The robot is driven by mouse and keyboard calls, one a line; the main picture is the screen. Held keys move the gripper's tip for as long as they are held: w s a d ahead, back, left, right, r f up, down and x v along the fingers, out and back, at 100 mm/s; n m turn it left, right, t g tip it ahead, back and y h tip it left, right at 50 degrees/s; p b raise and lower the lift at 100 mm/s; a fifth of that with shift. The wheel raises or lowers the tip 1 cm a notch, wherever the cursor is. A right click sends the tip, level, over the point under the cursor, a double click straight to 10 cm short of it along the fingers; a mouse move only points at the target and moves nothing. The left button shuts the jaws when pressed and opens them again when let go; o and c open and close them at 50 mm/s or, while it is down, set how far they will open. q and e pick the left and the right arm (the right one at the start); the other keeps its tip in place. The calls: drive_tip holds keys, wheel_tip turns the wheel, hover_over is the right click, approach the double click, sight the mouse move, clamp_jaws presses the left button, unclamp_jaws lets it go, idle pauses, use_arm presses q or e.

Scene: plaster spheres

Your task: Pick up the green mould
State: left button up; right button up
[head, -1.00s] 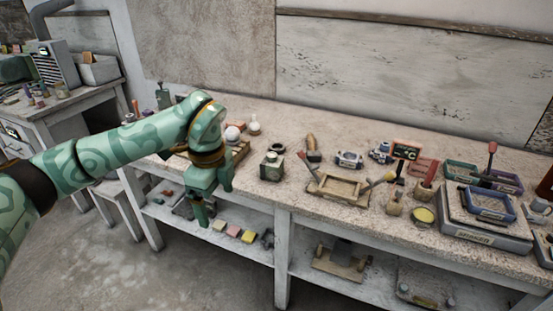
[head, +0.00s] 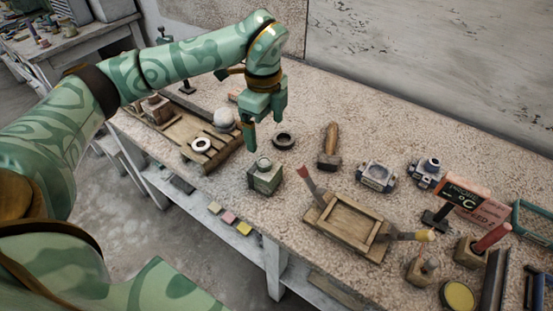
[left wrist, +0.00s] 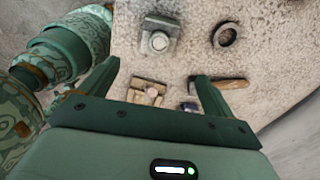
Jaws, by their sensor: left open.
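The green mould (head: 264,180) is a small grey-green block with a round knob on top, upright near the bench's front edge. I take the block with a round top near the top of the left wrist view (left wrist: 158,42) to be the same mould. My left gripper (head: 266,132) is open and empty, with its fingers pointing down just above and behind the mould, apart from it. In the left wrist view its two fingers (left wrist: 155,82) are spread wide with nothing held between them. My right gripper is not in view.
A dark ring (head: 284,139) and a mallet (head: 329,146) lie behind and right of the mould. A wooden tray (head: 349,222) with tools stands to its right, a slatted wooden rack (head: 188,130) to its left. Two blue-grey moulds (head: 377,175) (head: 425,173) sit further right.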

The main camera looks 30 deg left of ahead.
sight(265, 171)
use_arm(q)
wheel_tip(265, 171, down, 11)
drive_tip(key=b, duration=0.2)
drive_tip(key=shift+s+r+b, duration=0.1)
drive_tip(key=shift+s+b, duration=0.05)
drive_tip(key=shift+b, duration=0.15)
drive_tip(key=f, duration=0.1)
drive_tip(key=f+b, duration=0.1)
drive_tip(key=f, duration=0.3)
drive_tip(key=shift+a+f+b, duration=0.2)
drive_tip(key=shift+a+b, duration=0.1)
drive_tip(key=shift+b, duration=0.1)
drive_tip(key=shift+r, duration=0.1)
drive_tip(key=shift+c, duration=0.6)
drive_tip(key=c, duration=1.2)
drive_tip(key=shift+c, duration=0.2)
drive_tip(key=shift+r, duration=0.15)
